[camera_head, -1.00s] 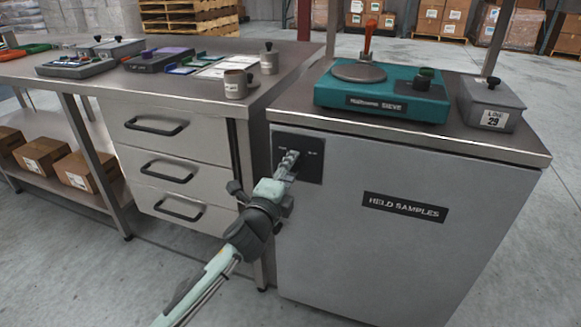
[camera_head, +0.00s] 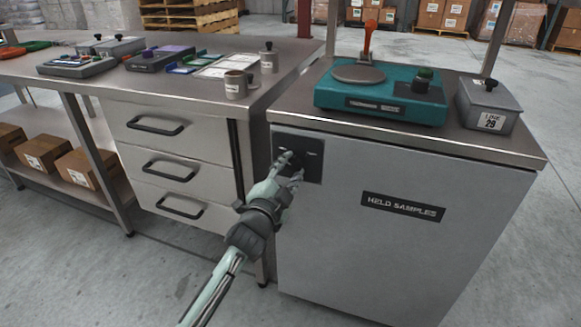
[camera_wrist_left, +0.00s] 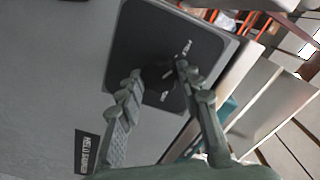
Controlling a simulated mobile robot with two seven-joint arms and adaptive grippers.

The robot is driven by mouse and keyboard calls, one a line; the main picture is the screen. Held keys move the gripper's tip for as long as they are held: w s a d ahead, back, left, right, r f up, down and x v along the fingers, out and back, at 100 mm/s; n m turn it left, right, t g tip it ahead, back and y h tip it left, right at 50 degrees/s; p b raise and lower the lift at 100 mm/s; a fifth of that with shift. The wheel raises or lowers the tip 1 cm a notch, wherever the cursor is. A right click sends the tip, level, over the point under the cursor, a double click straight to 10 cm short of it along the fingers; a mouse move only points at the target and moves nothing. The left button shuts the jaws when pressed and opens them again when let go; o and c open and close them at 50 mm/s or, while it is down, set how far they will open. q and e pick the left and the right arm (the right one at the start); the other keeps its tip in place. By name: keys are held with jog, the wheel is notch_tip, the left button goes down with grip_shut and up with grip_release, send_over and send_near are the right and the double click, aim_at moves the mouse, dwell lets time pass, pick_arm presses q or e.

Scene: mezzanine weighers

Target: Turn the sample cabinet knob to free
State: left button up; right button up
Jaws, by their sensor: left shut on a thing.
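The grey sample cabinet (camera_head: 350,245) carries a "HELD SAMPLES" label (camera_head: 403,207). A black square plate (camera_head: 312,165) sits at its upper left corner and bears small white markings. The dark knob (camera_wrist_left: 158,76) is in the middle of this plate in the left wrist view (camera_wrist_left: 135,30). My left gripper (camera_head: 289,166) is at the plate, with a finger on either side of the knob, shut on it. In the left wrist view its fingers (camera_wrist_left: 159,77) partly hide the knob, and I cannot tell which marking it points to. My right gripper is not in view.
To the left is a workbench with drawers (camera_head: 165,165), holding a mug (camera_head: 235,86) and trays. Floor in front is clear.

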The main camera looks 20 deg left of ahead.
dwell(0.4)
pick_arm(q)
jog(key=o, duration=1.2)
jog(key=shift+c, duration=0.2)
jog(key=s, duration=1.2)
jog(key=shift+a, duration=0.2)
